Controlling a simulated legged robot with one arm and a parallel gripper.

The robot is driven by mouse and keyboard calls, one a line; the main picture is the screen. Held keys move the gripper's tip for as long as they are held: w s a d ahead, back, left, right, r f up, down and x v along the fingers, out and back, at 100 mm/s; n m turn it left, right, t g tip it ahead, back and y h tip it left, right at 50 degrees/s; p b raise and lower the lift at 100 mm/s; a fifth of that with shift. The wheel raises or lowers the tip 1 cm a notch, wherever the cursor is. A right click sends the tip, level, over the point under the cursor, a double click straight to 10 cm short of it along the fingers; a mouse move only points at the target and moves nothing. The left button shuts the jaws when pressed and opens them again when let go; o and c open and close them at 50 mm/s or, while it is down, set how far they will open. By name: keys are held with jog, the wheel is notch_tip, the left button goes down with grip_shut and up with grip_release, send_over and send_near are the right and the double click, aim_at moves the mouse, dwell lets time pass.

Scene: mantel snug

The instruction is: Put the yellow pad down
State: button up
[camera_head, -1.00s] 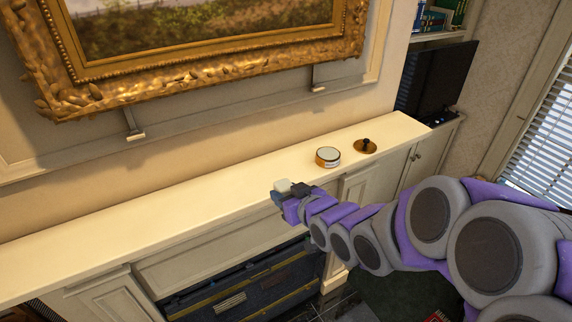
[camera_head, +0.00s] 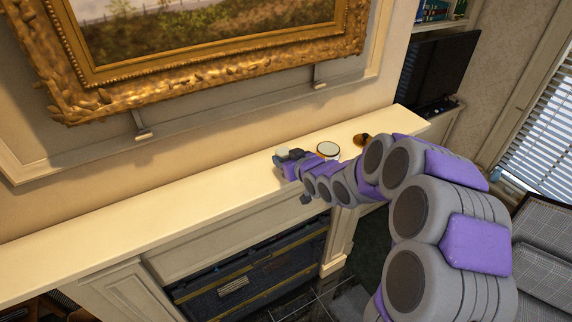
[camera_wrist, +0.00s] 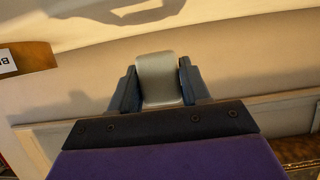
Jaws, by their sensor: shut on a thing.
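My gripper (camera_head: 284,159) is over the mantel shelf (camera_head: 190,190), left of a round tin. In the wrist view my gripper (camera_wrist: 160,88) has its two dark blue fingers closed on the sides of a small pad (camera_wrist: 158,70). The pad looks pale grey-white rather than clearly yellow. In the head view the pad (camera_head: 281,151) is a small pale patch at the gripper's tip, partly hidden by the fingers. I cannot tell whether it touches the shelf.
The round tin (camera_head: 328,149) with a white top stands close right of my gripper. A brass-coloured piece (camera_head: 361,140) is farther right, partly behind my arm. The shelf's left stretch is clear. A gilt-framed painting (camera_head: 220,78) hangs above.

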jog(key=shift+w+a+f, duration=0.1)
jog(key=shift+f, duration=0.2)
jog(key=shift+d+f+p, duration=0.15)
jog(key=shift+f+p, duration=0.1)
jog(key=shift+f, duration=0.55)
jog(key=shift+d+f+p, duration=0.1)
jog(key=shift+f+p, duration=0.1)
jog(key=shift+f, duration=0.55)
jog(key=shift+r, duration=0.1)
jog(key=o, duration=0.9)
jog(key=shift+a, duration=0.15)
jog(key=shift+o, duration=0.2)
jog(key=b+v, duration=0.2)
jog(key=v, duration=1)
